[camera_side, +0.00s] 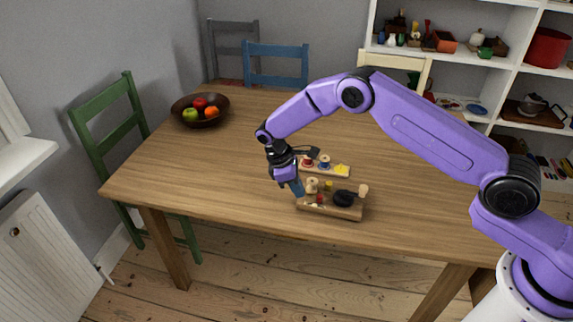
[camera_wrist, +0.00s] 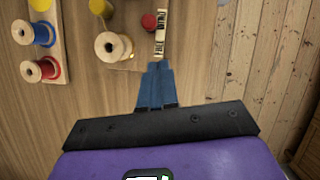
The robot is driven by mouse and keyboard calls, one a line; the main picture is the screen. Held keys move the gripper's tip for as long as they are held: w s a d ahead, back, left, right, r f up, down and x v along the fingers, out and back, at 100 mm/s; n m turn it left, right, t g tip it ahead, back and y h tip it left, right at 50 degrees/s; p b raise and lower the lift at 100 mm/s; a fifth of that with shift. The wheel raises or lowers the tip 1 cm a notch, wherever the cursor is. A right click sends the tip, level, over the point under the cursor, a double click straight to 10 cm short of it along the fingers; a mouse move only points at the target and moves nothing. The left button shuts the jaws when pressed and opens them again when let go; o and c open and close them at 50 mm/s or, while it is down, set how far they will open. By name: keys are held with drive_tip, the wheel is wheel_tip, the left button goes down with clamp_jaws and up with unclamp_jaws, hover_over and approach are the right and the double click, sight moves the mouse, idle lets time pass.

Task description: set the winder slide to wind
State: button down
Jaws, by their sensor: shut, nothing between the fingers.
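The winder (camera_side: 345,212) is a wooden board near the table's front edge, carrying a pale spool (camera_wrist: 113,46), a black wheel (camera_side: 343,198) and a pale knob (camera_side: 363,190). The red knob also shows in the side view (camera_side: 319,199). My gripper (camera_wrist: 158,67) is shut and empty, its blue fingertips just short of the strip's near end in the wrist view. Whether they touch the board, I cannot tell. In the side view my gripper (camera_side: 298,190) is at the board's left end.
A wooden rack (camera_side: 335,171) with red, blue and yellow spools lies just behind the winder. A dark bowl of fruit (camera_side: 184,108) stands at the table's back left. The table (camera_side: 200,170) is clear left of the winder. Chairs stand around it.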

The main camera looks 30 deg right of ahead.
sight(319, 196)
drive_tip(key=w+a+v, duration=0.1)
drive_tip(key=v, duration=0.9)
drive_tip(key=x, duration=1)
drive_tip(key=shift+d, duration=0.2)
drive_tip(key=shift+s+d+f, duration=0.3)
drive_tip(key=shift+s+d, duration=0.1)
drive_tip(key=shift+d, duration=0.3)
drive_tip(key=shift+s+d, duration=0.75)
drive_tip(key=shift+d, duration=0.3)
drive_tip(key=shift+d, duration=0.1)
drive_tip(key=shift+s+d, duration=0.7)
